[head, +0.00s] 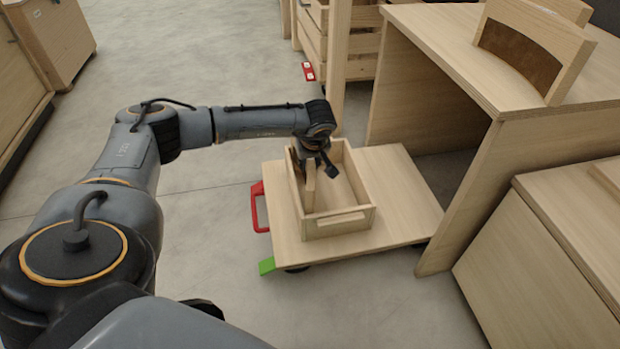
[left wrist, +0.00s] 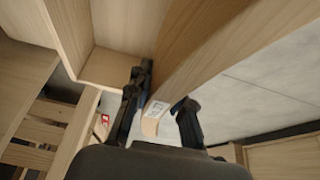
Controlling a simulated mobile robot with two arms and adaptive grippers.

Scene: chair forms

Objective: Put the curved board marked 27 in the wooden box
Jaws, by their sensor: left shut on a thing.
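My left gripper (head: 311,160) is above the wooden box (head: 341,222), near its far left part. It is shut on a curved board (head: 309,188), a light wooden piece that hangs down on edge within the box's outline, near the left wall. In the left wrist view the gripper (left wrist: 161,98) has a finger on each side of the board (left wrist: 215,48). A white label shows on the board's end, too small to read. The box (left wrist: 108,68) shows beside the board on the left. I cannot tell whether the board touches the box floor. My right gripper is not in view.
The box stands on a wooden dolly (head: 400,190) with a red handle (head: 257,207) and a green corner piece (head: 267,266). A wooden table (head: 480,70) carrying a curved-backed form (head: 518,50) stands to the right. Grey floor (head: 215,45) is clear at the back left.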

